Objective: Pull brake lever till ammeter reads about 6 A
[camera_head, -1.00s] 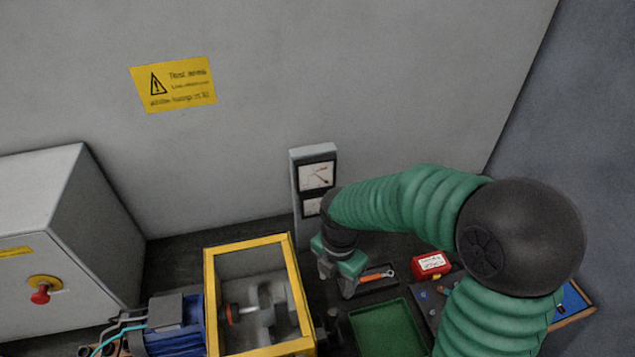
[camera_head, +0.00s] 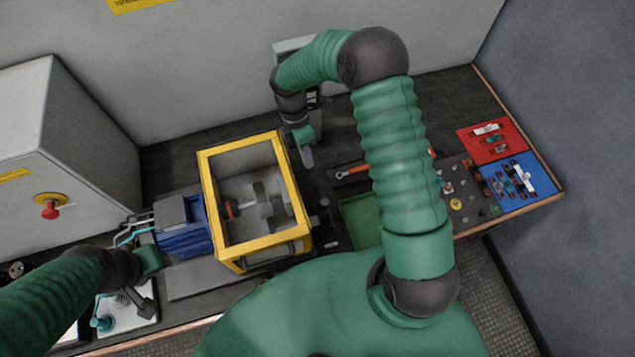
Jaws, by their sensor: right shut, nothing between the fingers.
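My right gripper (camera_head: 307,156) is shut and empty, pointing down behind the right side of the yellow-framed guard (camera_head: 206,195). The meter post (camera_head: 290,45) stands against the back wall. My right arm covers its dials, so the ammeter reading is hidden. A small dark upright part (camera_head: 325,203) sits just right of the guard; I cannot tell whether it is the brake lever. My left gripper (camera_head: 146,303) is at the lower left, above a white panel with a teal knob (camera_head: 101,322). I cannot tell whether its fingers are apart.
A blue motor (camera_head: 184,236) adjoins the guard's left side. A grey cabinet with a red button (camera_head: 50,211) stands at the left. An orange-handled tool (camera_head: 350,172) and a green tray (camera_head: 356,222) lie to the right. Red (camera_head: 510,139) and blue (camera_head: 535,188) boards fill the right end.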

